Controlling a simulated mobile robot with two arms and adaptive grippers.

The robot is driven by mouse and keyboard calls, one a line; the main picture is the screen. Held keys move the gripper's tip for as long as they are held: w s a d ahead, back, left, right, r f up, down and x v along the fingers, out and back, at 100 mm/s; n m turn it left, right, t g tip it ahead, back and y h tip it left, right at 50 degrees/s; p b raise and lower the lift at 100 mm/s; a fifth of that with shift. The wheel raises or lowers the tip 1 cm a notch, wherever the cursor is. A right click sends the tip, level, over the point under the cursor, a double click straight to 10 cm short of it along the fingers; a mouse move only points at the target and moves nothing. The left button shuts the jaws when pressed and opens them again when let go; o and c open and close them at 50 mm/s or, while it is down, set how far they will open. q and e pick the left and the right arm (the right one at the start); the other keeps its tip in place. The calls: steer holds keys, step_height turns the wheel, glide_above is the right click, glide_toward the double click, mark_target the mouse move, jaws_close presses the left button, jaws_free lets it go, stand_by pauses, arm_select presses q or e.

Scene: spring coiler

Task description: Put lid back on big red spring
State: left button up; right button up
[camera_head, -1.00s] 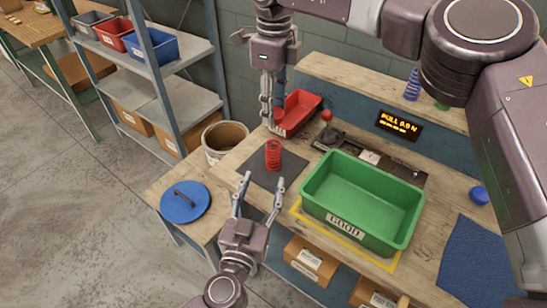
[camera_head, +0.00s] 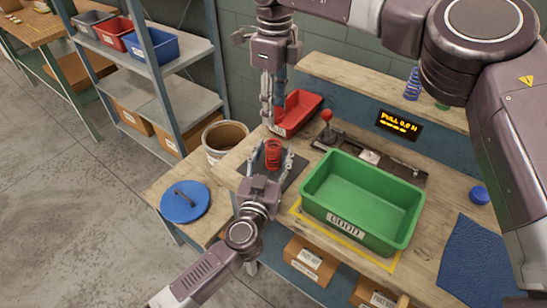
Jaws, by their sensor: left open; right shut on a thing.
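The big red spring (camera_head: 273,152) stands upright on a dark mat on the workbench. My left gripper (camera_head: 271,158) is open, with one finger on each side of the spring; I cannot tell whether they touch it. My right gripper (camera_head: 268,122) points down above and behind the spring, beside the red bin. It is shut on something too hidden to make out. A round blue lid (camera_head: 179,205) with a dark handle lies on the low table at the left. No lid shows on top of the spring.
A green bin (camera_head: 330,206) marked GOOD stands right of the mat. A red bin (camera_head: 305,106) and a red-knobbed lever device (camera_head: 327,125) stand behind. An open bucket (camera_head: 214,157) is at the left. A blue cloth (camera_head: 474,262) lies at the right.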

arm_select(q)
steer(key=shift+c, duration=0.3)
jaws_close()
arm_select(e)
steer(key=shift+f, duration=0.1)
steer(key=shift+f, duration=2.4)
steer(key=shift+f, duration=0.85)
steer(key=shift+f, duration=0.6)
